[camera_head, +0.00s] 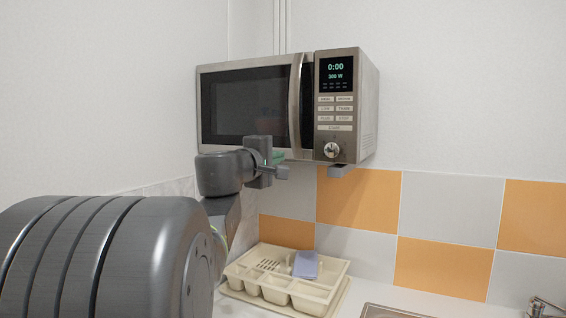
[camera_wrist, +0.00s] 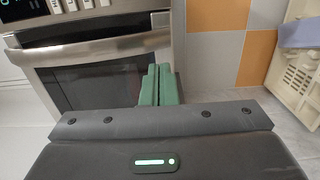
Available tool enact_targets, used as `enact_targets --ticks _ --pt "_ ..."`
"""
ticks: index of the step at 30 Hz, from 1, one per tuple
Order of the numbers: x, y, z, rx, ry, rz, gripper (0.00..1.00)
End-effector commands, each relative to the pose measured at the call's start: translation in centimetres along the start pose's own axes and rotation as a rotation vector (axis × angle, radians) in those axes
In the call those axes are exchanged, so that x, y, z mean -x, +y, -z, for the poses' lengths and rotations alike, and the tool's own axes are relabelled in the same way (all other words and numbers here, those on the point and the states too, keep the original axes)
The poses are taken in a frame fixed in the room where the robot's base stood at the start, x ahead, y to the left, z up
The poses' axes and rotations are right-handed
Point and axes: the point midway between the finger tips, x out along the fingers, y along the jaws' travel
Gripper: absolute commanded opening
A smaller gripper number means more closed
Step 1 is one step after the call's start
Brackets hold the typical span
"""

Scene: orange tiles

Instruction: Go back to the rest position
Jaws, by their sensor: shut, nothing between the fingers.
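My gripper (camera_wrist: 157,86) shows in the wrist view as two green fingers pressed together, with nothing between them. In the head view my gripper (camera_head: 278,158) is small and partly hidden by my wrist, just below and in front of the microwave (camera_head: 250,69). The microwave is silver, with its door closed and its display lit. In the wrist view the microwave (camera_wrist: 105,46) stands beyond the fingers with its handle across the picture. I cannot tell whether the fingers touch it.
A cream dish rack (camera_head: 325,299) with a blue item (camera_head: 305,265) sits on the counter below the microwave. A sink edge (camera_head: 385,311) and a tap (camera_head: 543,305) are at the lower right. Orange and grey tiles cover the wall. The space right of the microwave is free.

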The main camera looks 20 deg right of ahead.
Motion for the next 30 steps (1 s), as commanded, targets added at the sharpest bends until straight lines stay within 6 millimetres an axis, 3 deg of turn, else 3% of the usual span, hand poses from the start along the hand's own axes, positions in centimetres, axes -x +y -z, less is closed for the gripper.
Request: enact_targets --ticks 6,12,23,30 --pt "4.3 -0.4 -0.1 0.0 0.003 0.002 0.0" --pt "6.8 -0.3 -0.2 0.0 0.002 0.003 0.0" --pt "7.4 -0.2 -0.3 0.002 0.0 0.004 0.0" --pt "6.6 -0.2 -0.3 0.002 -0.002 0.005 0.0"
